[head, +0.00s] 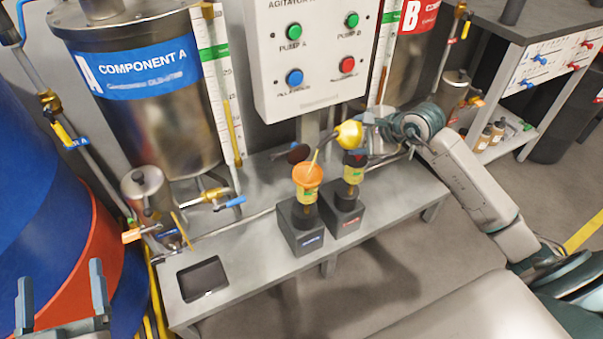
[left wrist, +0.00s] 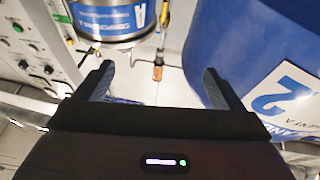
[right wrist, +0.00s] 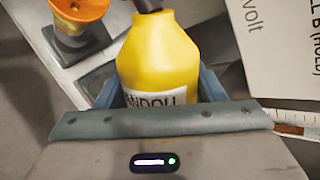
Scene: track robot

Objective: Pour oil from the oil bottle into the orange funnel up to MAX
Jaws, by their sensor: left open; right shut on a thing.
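The yellow oil bottle (head: 348,135) is tipped over, its mouth end toward the orange funnel (head: 307,174). A thin yellow line runs from the bottle down into the funnel. The funnel sits on a small cup with a yellow-green band (head: 305,194), on a dark block. The MAX mark and oil level are too small to read. My right gripper (head: 369,132) is shut on the bottle; the right wrist view shows the bottle (right wrist: 158,60) between its fingers and the funnel (right wrist: 80,10) at upper left. My left gripper (head: 62,288) is open and empty at lower left.
A second cup with a dark top (head: 353,168) stands on a dark block beside the funnel. A dark round lid (head: 298,153) is behind the funnel. The control box (head: 305,55) and Component A tank (head: 150,110) rise behind. The bench front (head: 262,262) is mostly clear.

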